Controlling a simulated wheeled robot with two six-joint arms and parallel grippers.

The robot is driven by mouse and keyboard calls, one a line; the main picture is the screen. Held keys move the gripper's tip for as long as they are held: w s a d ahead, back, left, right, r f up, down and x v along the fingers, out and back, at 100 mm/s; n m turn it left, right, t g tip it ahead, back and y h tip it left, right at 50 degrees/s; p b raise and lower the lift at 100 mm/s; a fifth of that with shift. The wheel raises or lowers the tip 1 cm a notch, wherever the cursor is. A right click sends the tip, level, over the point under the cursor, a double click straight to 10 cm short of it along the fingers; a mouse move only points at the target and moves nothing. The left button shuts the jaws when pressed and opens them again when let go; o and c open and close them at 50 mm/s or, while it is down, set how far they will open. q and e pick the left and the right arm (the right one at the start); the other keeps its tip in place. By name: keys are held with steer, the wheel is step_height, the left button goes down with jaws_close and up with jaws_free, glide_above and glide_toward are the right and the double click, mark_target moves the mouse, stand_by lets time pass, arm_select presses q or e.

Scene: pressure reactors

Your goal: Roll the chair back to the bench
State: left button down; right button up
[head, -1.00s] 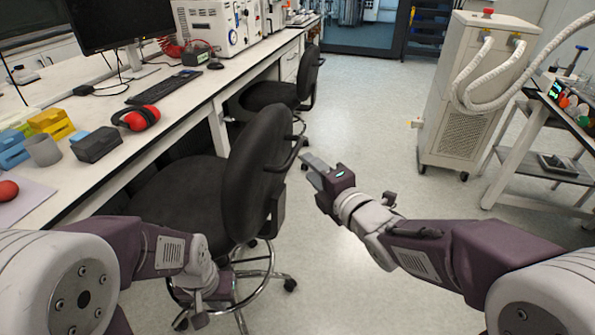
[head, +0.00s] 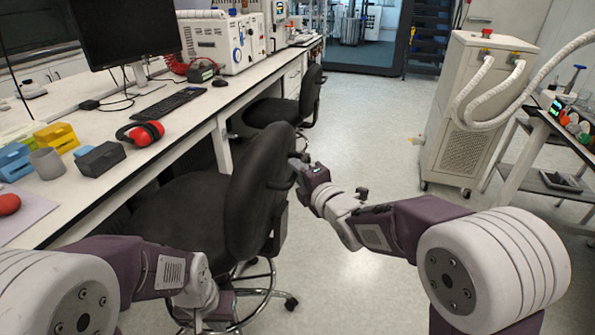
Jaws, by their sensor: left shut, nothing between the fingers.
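The near black chair (head: 259,195) stands beside the bench (head: 123,175), its seat (head: 185,212) toward the bench and its backrest toward the aisle. Its chrome foot ring and a caster (head: 290,303) show below.
A second black chair (head: 285,110) stands further along the bench. A white wheeled machine (head: 470,125) with hoses and a cart (head: 548,155) stand at the right. The floor (head: 365,130) between is clear. Red ear muffs (head: 146,133) lie on the bench.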

jaws_close()
stand_by(1.1)
steer(key=shift+a, duration=0.1)
